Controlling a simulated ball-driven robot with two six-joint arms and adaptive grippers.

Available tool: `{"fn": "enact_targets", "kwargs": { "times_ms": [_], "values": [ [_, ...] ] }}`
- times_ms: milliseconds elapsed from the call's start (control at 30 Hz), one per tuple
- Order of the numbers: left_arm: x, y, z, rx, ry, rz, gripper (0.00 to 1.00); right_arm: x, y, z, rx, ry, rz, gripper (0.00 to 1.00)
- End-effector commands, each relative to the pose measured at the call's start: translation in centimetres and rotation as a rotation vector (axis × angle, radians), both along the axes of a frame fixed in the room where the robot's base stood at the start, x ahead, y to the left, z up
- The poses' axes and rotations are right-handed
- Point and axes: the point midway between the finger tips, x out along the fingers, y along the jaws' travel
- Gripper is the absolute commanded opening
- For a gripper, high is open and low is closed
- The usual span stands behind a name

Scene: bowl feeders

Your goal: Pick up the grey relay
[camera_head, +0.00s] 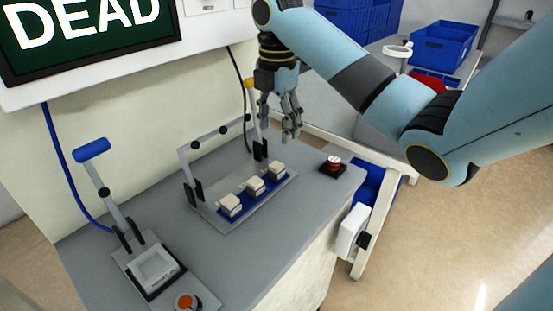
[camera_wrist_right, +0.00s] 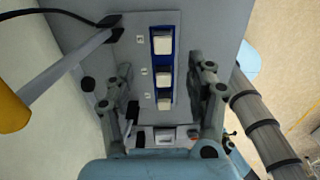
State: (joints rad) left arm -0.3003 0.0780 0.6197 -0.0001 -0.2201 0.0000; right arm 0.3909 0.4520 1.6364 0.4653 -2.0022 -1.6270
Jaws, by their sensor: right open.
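Three small pale grey-white blocks, which look like the relays, sit in a row on a blue strip (camera_head: 263,199) on a grey plate. They are the near block (camera_head: 230,204), the middle block (camera_head: 255,187) and the far block (camera_head: 277,170). I cannot tell which one is the grey relay. My right gripper (camera_head: 279,132) points down, open and empty, above the bench just behind the far block. In the right wrist view, the row shows between its spread fingers, with a top block (camera_wrist_right: 163,44), a middle block (camera_wrist_right: 164,78) and a lower block (camera_wrist_right: 165,104). My left gripper is out of view.
Blue bins (camera_head: 443,45) are at back right.

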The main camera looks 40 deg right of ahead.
Motion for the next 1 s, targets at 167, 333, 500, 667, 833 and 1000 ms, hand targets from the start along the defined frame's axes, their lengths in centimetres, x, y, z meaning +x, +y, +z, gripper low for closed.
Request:
{"fn": "enact_targets", "kwargs": {
  "times_ms": [167, 333, 500, 667, 833, 1000],
  "values": [
    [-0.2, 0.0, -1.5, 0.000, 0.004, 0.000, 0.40, -0.1, 0.1, -3.3, 0.002, 0.003, -0.001, 0.56],
    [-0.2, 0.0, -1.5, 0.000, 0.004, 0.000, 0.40, -0.2, 0.2, -5.2, 0.001, 0.001, -0.001, 0.56],
    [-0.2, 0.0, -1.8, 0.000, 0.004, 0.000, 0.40, -0.6, 0.7, -7.8, 0.001, 0.002, -0.003, 0.56],
    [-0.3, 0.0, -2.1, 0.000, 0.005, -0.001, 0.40, -0.6, 0.7, -9.8, 0.000, 0.001, -0.001, 0.56],
    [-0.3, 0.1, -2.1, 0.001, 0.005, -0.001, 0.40, -0.6, 0.7, -10.1, -0.002, -0.001, -0.001, 0.56],
    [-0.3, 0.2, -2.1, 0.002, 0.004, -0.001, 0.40, -0.6, 0.7, -10.1, -0.002, -0.001, -0.001, 0.48]
  ]
}}
